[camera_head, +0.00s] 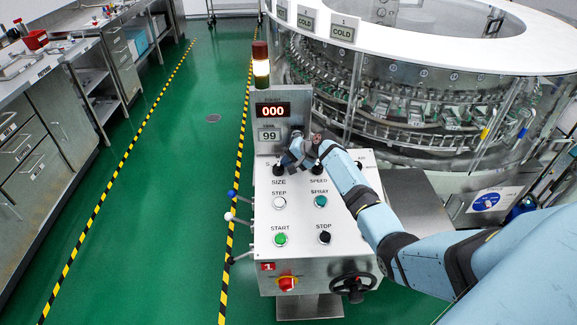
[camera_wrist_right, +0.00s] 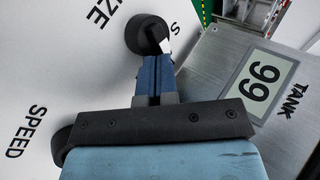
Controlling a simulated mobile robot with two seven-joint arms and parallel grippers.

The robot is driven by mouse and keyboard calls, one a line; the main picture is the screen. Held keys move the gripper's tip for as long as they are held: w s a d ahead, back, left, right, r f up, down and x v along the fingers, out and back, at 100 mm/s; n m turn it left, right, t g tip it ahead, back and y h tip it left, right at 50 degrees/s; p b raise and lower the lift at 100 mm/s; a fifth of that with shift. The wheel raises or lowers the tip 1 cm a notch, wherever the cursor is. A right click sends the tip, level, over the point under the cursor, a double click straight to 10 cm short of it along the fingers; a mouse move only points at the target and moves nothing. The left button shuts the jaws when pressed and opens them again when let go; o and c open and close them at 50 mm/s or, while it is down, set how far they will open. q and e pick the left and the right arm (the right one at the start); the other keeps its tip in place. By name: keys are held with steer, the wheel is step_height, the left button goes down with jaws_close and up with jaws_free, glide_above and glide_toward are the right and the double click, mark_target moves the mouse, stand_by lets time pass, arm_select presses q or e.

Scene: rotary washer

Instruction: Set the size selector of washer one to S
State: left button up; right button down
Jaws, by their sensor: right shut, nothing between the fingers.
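The size selector is a black round knob (camera_wrist_right: 147,34) beside the word SIZE, with a white mark on its side near a letter S (camera_wrist_right: 174,28). In the head view the size selector (camera_head: 279,169) sits at the upper left of the washer console (camera_head: 300,215), partly behind my right gripper. My right gripper (camera_head: 285,160) is shut and empty, reaching in from the right over the panel. In the wrist view its blue fingertips (camera_wrist_right: 155,58) are together right at the knob's edge; I cannot tell whether they touch it. My left gripper is not in view.
The console also has a speed knob (camera_head: 318,170), a step button (camera_head: 279,202), a spray button (camera_head: 320,201), a green start button (camera_head: 280,239) and a black stop knob (camera_head: 324,237). A display panel (camera_head: 272,122) rises behind. The rotary washer (camera_head: 410,100) stands at the back right.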

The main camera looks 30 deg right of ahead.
steer(key=shift+s+a, duration=0.1)
steer(key=shift+a, duration=0.05)
stand_by(0.4)
steer(key=shift+s+a+f+p, duration=0.15)
steer(key=shift+s+a+p, duration=0.3)
steer(key=shift+p, duration=0.3)
steer(key=shift+s+d, duration=0.1)
